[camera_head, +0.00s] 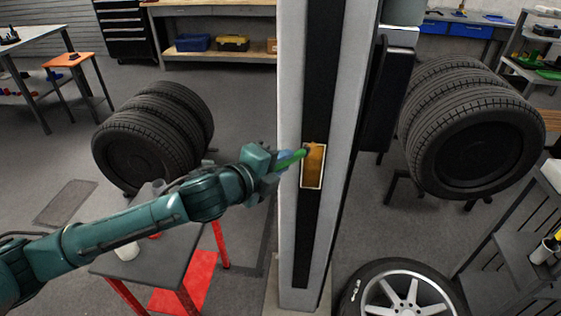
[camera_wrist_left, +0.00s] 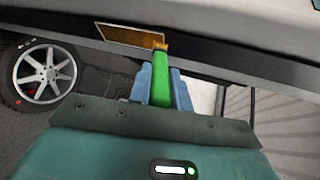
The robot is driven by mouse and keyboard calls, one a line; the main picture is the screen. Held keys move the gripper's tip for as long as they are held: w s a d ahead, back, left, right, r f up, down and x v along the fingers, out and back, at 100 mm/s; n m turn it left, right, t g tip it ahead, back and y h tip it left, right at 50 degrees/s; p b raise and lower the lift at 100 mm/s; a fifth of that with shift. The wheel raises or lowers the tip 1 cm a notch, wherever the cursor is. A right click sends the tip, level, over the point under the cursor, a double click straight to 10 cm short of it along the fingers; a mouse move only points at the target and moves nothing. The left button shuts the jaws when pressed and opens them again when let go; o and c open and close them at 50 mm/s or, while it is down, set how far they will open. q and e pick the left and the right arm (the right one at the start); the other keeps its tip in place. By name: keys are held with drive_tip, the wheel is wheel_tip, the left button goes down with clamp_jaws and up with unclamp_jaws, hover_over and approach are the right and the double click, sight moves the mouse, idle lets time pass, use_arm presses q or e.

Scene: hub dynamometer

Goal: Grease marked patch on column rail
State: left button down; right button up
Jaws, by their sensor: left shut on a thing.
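The column (camera_head: 292,110) stands upright in the middle of the head view, with a dark rail (camera_head: 319,80) down its face. The marked patch (camera_head: 313,168) is an orange-brown rectangle with a pale outline on the rail. It also shows in the left wrist view (camera_wrist_left: 128,35). My left gripper (camera_head: 283,160) is shut on a green-handled brush (camera_wrist_left: 158,82) between its blue fingers. The brush's orange tip (camera_wrist_left: 161,46) is at the patch's edge in the wrist view; whether it touches the surface I cannot tell. My right gripper is not in view.
A grey table with red legs (camera_head: 160,248) stands below my left arm, with a white cup (camera_head: 126,251) on it. Stacked tires (camera_head: 150,138) stand at left and more tires (camera_head: 470,130) at right. A wheel (camera_head: 403,292) lies at the column's lower right.

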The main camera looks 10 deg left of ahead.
use_arm(q)
wheel_tip(320, 180, down, 14)
drive_tip(key=b, duration=0.6)
drive_tip(key=shift+b, duration=0.4)
idle(0.6)
drive_tip(key=s+p, duration=0.1)
drive_tip(key=s, duration=0.5)
drive_tip(key=shift+p, duration=0.35)
drive_tip(key=shift+s, duration=0.1)
